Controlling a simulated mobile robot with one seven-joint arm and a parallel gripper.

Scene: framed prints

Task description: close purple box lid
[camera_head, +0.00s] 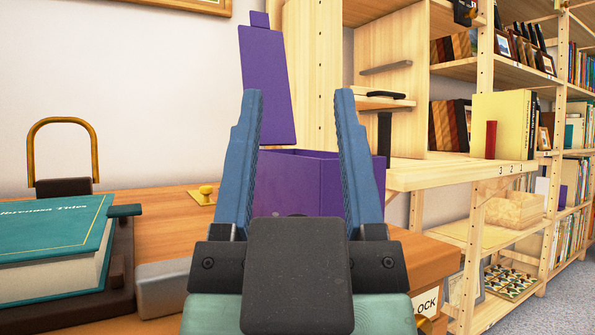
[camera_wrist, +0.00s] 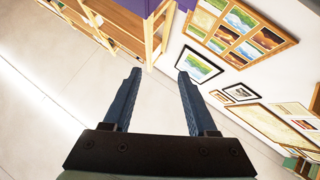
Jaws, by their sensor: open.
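The purple box (camera_head: 300,178) stands on the wooden desk near the wooden shelf, partly hidden behind my gripper. Its purple lid (camera_head: 268,85) is raised and stands nearly upright at the left of the box, with a small tab (camera_head: 259,19) at its top end. My gripper (camera_head: 297,95) is open, its two blue fingers pointing up in front of the box and apart from each other, with nothing held between them. In the wrist view the open fingers (camera_wrist: 158,75) show, and a bit of purple (camera_wrist: 211,6) appears at the top edge.
A teal book (camera_head: 50,228) on a dark stand lies at the desk's left, with a grey block (camera_head: 163,286) beside it. A brass-coloured arch (camera_head: 62,122) and a small yellow knob (camera_head: 206,191) stand behind. Wooden shelves (camera_head: 410,175) rise close at the right.

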